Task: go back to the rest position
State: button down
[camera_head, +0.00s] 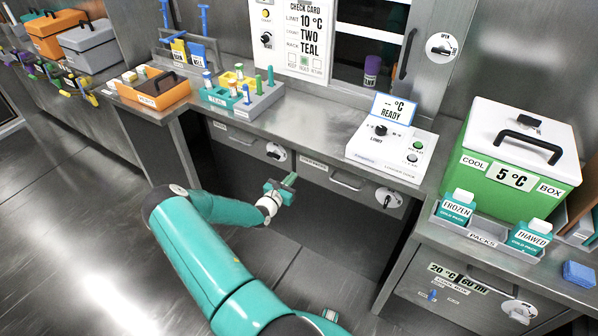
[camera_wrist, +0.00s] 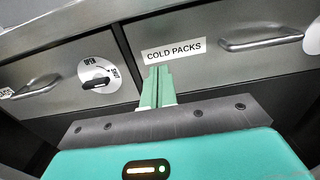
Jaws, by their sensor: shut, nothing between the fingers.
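My gripper (camera_head: 290,180) is at the end of my teal arm, in front of the bench drawers in the head view. In the wrist view my gripper (camera_wrist: 157,75) has its two green fingers together, with nothing between them. The fingertips point at a drawer front just below a label reading COLD PACKS (camera_wrist: 174,50). I cannot tell whether they touch the drawer front. The drawers look shut.
A logger box (camera_head: 392,145) reading READY, a tube rack (camera_head: 240,95) and an orange tray (camera_head: 155,90) stand on the bench. At right are a green cool box (camera_head: 515,150) and FROZEN (camera_head: 456,208) and THAWED (camera_head: 530,237) packs. The floor (camera_head: 90,235) at left is clear.

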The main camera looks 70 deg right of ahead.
jog(key=shift+w+a, duration=0.2)
jog(key=shift+a, duration=0.7)
jog(key=shift+w+a, duration=0.2)
jog(key=shift+a, duration=0.7)
jog(key=w+a+r+m+y, duration=0.3)
jog(key=a+r+m, duration=0.2)
jog(key=a+r, duration=0.35)
jog(key=w+a+r+m+y, duration=0.3)
jog(key=a+r+m+y, duration=0.15)
jog(key=a+r, duration=0.45)
jog(key=w+a+r+m+y, duration=0.3)
jog(key=a+r+m, duration=0.3)
jog(key=a+r, duration=0.3)
jog(key=s+a+r+t+y, duration=0.2)
jog(key=a+r, duration=0.2)
jog(key=a, duration=0.6)
jog(key=s+a+r+t+y, duration=0.3)
jog(key=a+r, duration=0.2)
jog(key=a, duration=0.5)
jog(key=s+a+r+t+y, duration=0.2)
jog(key=a+r, duration=0.3)
jog(key=a, duration=0.5)
jog(key=shift+s+a+r+m+t, duration=0.25)
jog(key=shift+s+a+m+t, duration=0.1)
jog(key=shift+s+t, duration=0.3)
jog(key=shift+d, duration=0.15)
